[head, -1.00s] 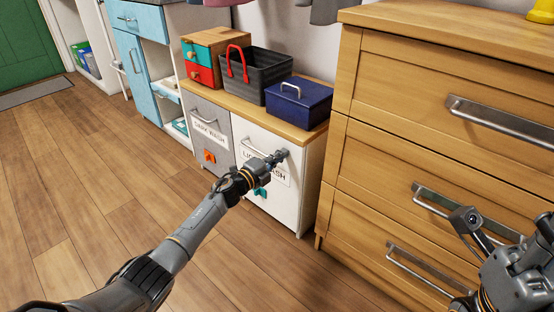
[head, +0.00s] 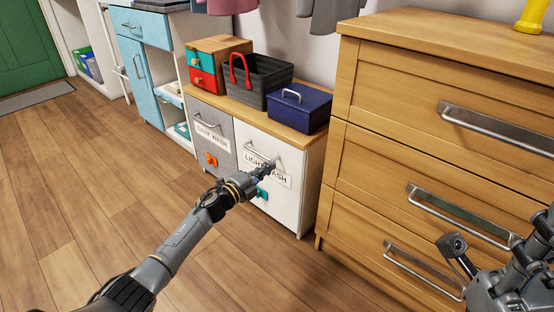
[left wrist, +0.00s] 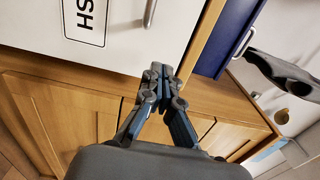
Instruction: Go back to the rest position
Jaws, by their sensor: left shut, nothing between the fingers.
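My left gripper (head: 268,166) is shut and empty. In the head view it is in front of the white laundry cabinet front (head: 290,205) labelled "LIGHT WASH", overlapping its label. In the left wrist view its fingertips (left wrist: 160,75) are together with nothing between them. The white front (left wrist: 125,35) with part of the label and its handle (left wrist: 149,12) also shows there. I cannot tell the exact gap between fingers and front. My right arm shows at the lower right of the head view, in front of the wooden drawers; its fingertips are not clear.
A large wooden chest of drawers (head: 390,150) with protruding handles stands right. A blue box (head: 298,112), a dark basket (head: 262,85) and a small drawer unit (head: 205,72) stand on the cabinet. The wooden floor (head: 90,180) at left is open.

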